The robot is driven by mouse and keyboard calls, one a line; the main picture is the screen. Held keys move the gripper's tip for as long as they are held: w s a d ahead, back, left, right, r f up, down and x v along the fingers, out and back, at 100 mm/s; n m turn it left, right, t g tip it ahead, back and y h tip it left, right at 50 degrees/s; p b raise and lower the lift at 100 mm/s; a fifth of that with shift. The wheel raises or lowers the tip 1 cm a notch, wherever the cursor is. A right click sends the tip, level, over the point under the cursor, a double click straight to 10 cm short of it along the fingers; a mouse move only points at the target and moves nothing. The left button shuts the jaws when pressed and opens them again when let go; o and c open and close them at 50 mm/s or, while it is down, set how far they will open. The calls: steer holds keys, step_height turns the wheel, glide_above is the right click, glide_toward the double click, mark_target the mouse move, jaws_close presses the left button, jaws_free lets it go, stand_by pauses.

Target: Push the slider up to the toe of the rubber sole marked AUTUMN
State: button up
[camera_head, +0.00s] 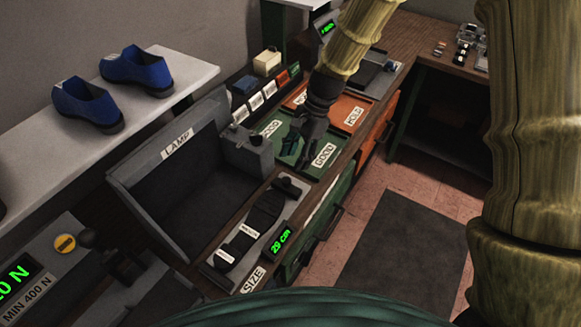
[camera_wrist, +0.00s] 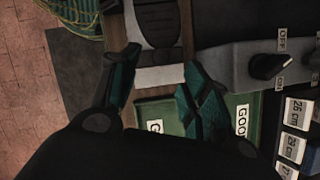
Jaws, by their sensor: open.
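My gripper (camera_head: 302,158) hangs over the green GOOD tray (camera_head: 318,170) in the head view, beyond the far end of the size gauge. In the wrist view my gripper (camera_wrist: 158,85) has its two teal-padded fingers wide apart, with nothing held. A dark sole (camera_head: 262,218) lies along the gauge plate (camera_head: 213,270); its labels are too small to read. The dark slider (camera_head: 288,186) stands at the gauge's far end; I cannot tell if it touches the sole. The display (camera_head: 281,240) reads 29 cm. The wrist view shows the gauge plate (camera_wrist: 160,76) between the fingers.
The grey lamp box (camera_head: 178,143) and its switch block (camera_head: 247,152) stand left of the gauge. An orange HOLD tray (camera_head: 352,103) lies beyond the green one. Blue shoes (camera_head: 137,70) rest on a shelf. The bench's front edge runs close along the gauge's right side.

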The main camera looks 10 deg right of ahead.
steer(key=shift+v, duration=2)
